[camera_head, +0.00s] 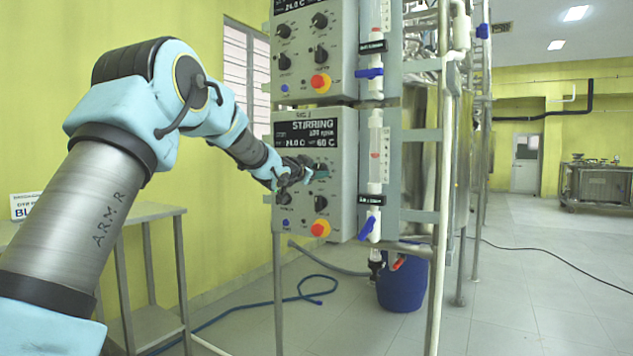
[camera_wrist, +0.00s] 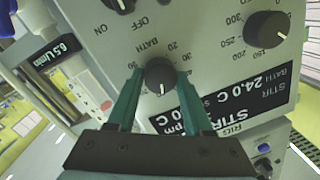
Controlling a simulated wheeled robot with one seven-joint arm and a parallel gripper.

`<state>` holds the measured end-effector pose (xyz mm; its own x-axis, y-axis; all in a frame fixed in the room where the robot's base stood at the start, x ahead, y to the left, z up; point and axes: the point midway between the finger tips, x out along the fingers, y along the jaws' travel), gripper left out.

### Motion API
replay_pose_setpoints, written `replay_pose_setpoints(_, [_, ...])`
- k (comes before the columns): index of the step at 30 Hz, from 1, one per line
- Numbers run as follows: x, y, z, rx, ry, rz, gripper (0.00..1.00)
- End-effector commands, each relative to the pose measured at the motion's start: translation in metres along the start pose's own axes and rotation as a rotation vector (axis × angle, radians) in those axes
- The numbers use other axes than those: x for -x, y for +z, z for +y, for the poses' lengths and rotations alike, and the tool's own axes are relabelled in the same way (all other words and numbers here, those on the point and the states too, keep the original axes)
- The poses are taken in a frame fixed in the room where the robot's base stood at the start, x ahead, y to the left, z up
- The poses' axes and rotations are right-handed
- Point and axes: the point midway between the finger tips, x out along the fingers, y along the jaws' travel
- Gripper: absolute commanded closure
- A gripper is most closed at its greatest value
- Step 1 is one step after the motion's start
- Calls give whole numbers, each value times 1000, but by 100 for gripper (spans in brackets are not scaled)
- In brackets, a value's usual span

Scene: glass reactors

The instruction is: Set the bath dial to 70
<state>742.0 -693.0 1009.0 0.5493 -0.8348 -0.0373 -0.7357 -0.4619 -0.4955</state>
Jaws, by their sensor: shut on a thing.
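The bath dial (camera_wrist: 160,77) is a round black knob with a white mark, under an upside-down BATH label and a ring of numbers in the wrist view. My gripper (camera_wrist: 160,80) has its two teal fingers on either side of the dial, shut on it. In the head view my gripper (camera_head: 306,172) reaches the lower control panel (camera_head: 340,190) and hides the dial. The panel's display (camera_head: 307,132) reads STIRRING, with 24.0 C at left and 60 C at right.
The stir dial (camera_wrist: 267,27) and an ON/OFF switch (camera_wrist: 118,3) are close by on the same panel.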

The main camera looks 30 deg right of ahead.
Motion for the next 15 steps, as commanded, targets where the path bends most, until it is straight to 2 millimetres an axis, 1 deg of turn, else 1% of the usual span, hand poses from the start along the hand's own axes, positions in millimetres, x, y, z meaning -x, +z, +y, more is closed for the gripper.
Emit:
replay_pose_setpoints(1, [0,6,3,-44,-3,0,100])
replay_pose_setpoints(15, [0,6,4,-458,-31,20,100])
